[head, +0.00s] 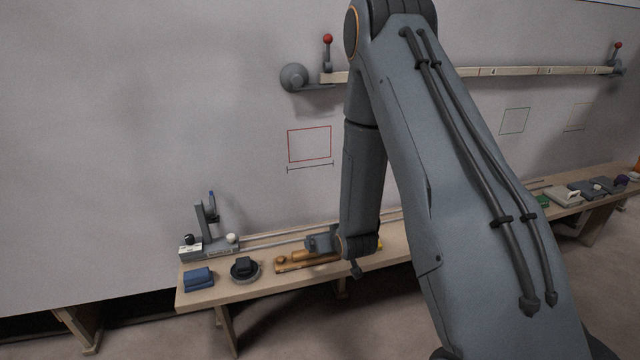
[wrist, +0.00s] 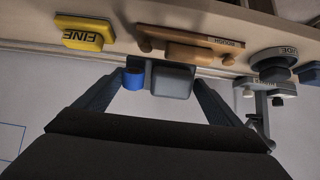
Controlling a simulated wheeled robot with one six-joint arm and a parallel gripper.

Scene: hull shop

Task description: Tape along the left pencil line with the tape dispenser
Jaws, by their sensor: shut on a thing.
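My gripper (wrist: 160,85) is shut on a grey block with a blue roll at its side, which looks like the tape dispenser (wrist: 172,82). It is held close above the bench top, beside a wooden block marked ROUGH. In the head view my arm hides much of this, and a grey part shows at the end of the arm, above the bench. A thin dark line with end ticks (head: 310,167) is on the pale wall below a red outlined rectangle (head: 309,144). I cannot tell whether it is the left pencil line. The gripper is below and near it.
A wooden rail (head: 480,72) crosses the wall above.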

